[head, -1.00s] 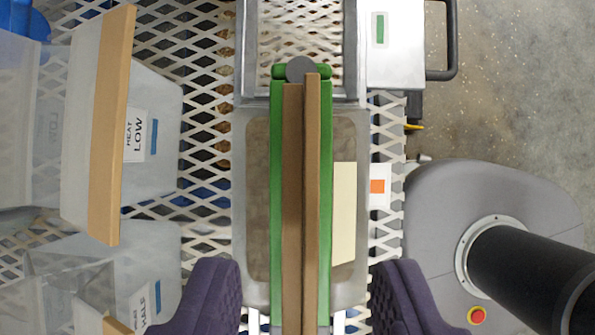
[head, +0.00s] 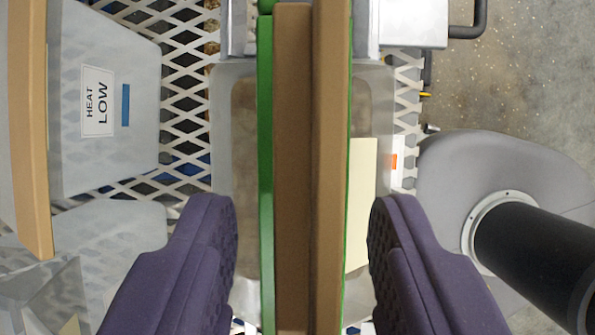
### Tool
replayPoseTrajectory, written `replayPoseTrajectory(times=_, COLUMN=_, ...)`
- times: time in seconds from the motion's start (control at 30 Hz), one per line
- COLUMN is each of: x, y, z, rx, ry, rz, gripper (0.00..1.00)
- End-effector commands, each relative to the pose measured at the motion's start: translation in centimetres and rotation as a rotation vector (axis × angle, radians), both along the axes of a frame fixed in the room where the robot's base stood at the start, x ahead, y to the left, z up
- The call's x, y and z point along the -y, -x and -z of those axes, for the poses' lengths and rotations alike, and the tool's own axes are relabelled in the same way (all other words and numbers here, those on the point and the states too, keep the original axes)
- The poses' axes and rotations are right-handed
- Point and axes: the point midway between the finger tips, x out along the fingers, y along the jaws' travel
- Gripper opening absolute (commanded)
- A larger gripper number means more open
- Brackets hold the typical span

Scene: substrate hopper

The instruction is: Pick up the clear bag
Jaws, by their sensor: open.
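The clear bag (head: 223,150) lies below my gripper in the middle of the head view, with brown material showing through it and a pale label on its right side. A long brown bar pair (head: 310,130) edged in green (head: 265,180) runs lengthwise above it and hides its middle. My gripper (head: 301,205) is open, its two purple fingers on either side of the bars, with gaps to both. Nothing is held. The lower end of the bag is cut off by the frame.
Translucent containers with a tan strip (head: 32,130) and a "HEAT LOW" label (head: 97,102) stand at left. White metal mesh (head: 185,100) lies below. A silver box with a dark handle (head: 412,22) is at upper right. A grey rounded base with a black column (head: 535,245) is at right.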

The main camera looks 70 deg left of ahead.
Motion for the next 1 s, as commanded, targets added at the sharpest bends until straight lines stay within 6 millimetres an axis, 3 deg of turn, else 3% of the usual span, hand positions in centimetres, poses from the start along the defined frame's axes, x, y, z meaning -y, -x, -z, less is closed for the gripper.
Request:
replayPoseTrajectory(times=0.27, x=0.01, y=-0.01, z=0.03, rx=0.000, ry=0.000, rz=0.000, gripper=0.44)
replayPoseTrajectory(times=0.47, x=0.01, y=-0.01, z=0.03, rx=0.000, ry=0.000, rz=0.000, gripper=0.00)
replayPoseTrajectory(times=1.0, x=0.11, y=-0.01, z=-0.12, rx=0.001, ry=0.002, rz=0.001, gripper=0.00)
